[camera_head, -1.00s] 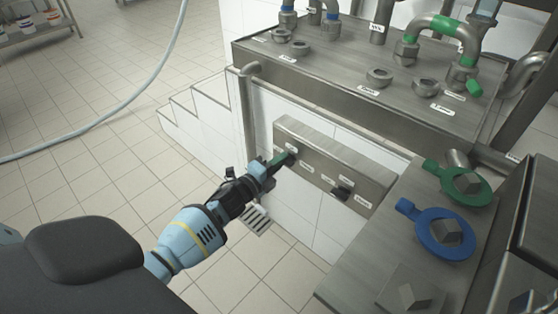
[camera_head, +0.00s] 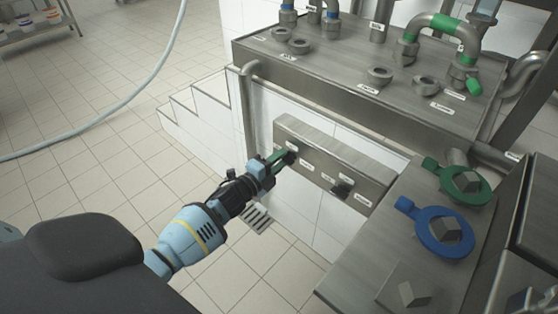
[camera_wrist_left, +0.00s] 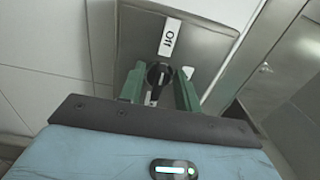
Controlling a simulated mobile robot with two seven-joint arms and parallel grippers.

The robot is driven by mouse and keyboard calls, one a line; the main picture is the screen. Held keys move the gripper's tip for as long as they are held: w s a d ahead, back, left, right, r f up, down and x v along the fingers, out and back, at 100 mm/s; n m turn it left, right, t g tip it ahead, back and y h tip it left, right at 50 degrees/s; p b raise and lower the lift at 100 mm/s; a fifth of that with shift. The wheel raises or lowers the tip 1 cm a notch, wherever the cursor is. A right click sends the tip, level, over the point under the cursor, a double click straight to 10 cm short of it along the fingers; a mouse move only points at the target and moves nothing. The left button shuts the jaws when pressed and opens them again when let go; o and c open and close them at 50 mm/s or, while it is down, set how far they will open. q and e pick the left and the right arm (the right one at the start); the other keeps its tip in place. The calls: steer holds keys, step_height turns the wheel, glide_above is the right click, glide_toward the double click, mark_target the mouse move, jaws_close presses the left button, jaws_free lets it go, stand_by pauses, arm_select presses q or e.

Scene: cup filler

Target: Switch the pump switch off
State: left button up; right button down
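The steel switch panel (camera_head: 318,166) on the white tiled wall carries two black rotary switches. My left gripper (camera_head: 283,160) reaches the left switch (camera_head: 290,157). In the left wrist view, this black knob (camera_wrist_left: 158,76) sits between the two green fingertips (camera_wrist_left: 160,88), with a small gap seeming to show on each side. A white label (camera_wrist_left: 170,37) above the knob reads "Off". The knob's handle looks roughly upright in that view. The second switch (camera_head: 342,190) is farther right on the panel. The panel's small labels are unreadable in the head view. My right gripper is out of view.
A steel counter with pipe fittings (camera_head: 370,85) stands above the panel. Blue (camera_head: 428,244) and green (camera_head: 476,195) ring-shaped parts lie on the steel surface at the right. A vertical pipe (camera_head: 248,120) runs left of the panel. Tiled floor lies open at the left.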

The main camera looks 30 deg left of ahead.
arm_select(q)
steer(key=shift+s, duration=0.6)
steer(key=s+a+p, duration=0.1)
steer(key=s, duration=0.5)
steer(key=shift+s+p, duration=0.25)
steer(key=shift+p, duration=0.05)
